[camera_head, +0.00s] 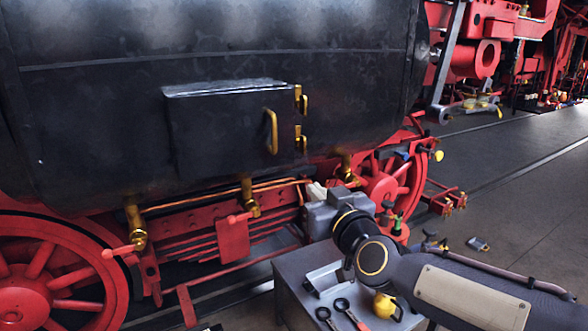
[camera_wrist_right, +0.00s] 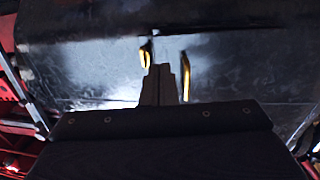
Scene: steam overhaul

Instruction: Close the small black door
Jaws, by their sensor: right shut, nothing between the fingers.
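The small black door (camera_head: 222,132) is a dark panel on the side of the black boiler in the head view. Its top edge catches the light and it stands out a little from the boiler skin; I cannot tell how far it is ajar. It has a brass handle (camera_head: 271,131) near its right edge, with brass fittings (camera_head: 300,120) just right of it. My right gripper (camera_head: 318,191) is below and right of the door, apart from it. In the right wrist view its fingers (camera_wrist_right: 163,70) are shut and empty, with brass pieces (camera_wrist_right: 186,76) beyond them. My left gripper is out of view.
A grey cart (camera_head: 292,279) with wrenches (camera_head: 340,309) and a yellow can (camera_head: 386,305) stands below my right arm. Red wheels (camera_head: 395,183) and brass pipe fittings (camera_head: 249,198) lie under the boiler. Open floor (camera_head: 510,185) lies to the right.

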